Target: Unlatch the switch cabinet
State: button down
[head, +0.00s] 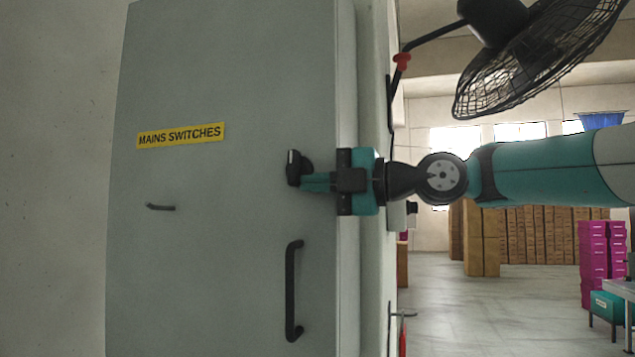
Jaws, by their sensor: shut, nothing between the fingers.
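The grey switch cabinet (225,60) fills the left half of the head view, its door closed as far as I can see. A yellow label reading MAINS SWITCHES (180,135) is on the door. A black latch knob (294,168) sits near the door's right edge. My gripper (303,182) is shut with nothing between its fingers. Its fingertips are at the latch knob, coming from the right; whether they touch it I cannot tell. A long black vertical handle (292,290) is below the latch. A small dark lever (160,207) is on the door's left part.
A black caged fan (535,55) hangs at the upper right, above my arm. Stacked brown boxes (535,235), pink crates (593,262) and a table (618,288) stand further back at right. The floor (450,310) between is clear.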

jog(key=shift+a+f+b, duration=0.2)
jog(key=shift+a+b, duration=0.1)
jog(key=shift+b, duration=0.75)
jog(key=shift+f+y+b, duration=0.15)
jog(key=shift+y+b, duration=0.35)
jog(key=shift+b, duration=0.6)
jog(key=shift+a, duration=0.1)
jog(key=y+b, duration=0.1)
jog(key=b, duration=0.2)
jog(key=f+t+y+b, duration=0.1)
jog(key=b, duration=0.3)
jog(key=shift+a+f, duration=0.1)
jog(key=shift+a, duration=0.15)
jog(key=shift+w+a+y+b, duration=0.15)
jog(key=shift+y+b, duration=0.35)
jog(key=shift+b, duration=0.6)
jog(key=shift+a+r+t+b, duration=0.2)
jog(key=shift+t+b, duration=0.1)
jog(key=shift+b, duration=0.4)
jog(key=shift+w+r, duration=0.1)
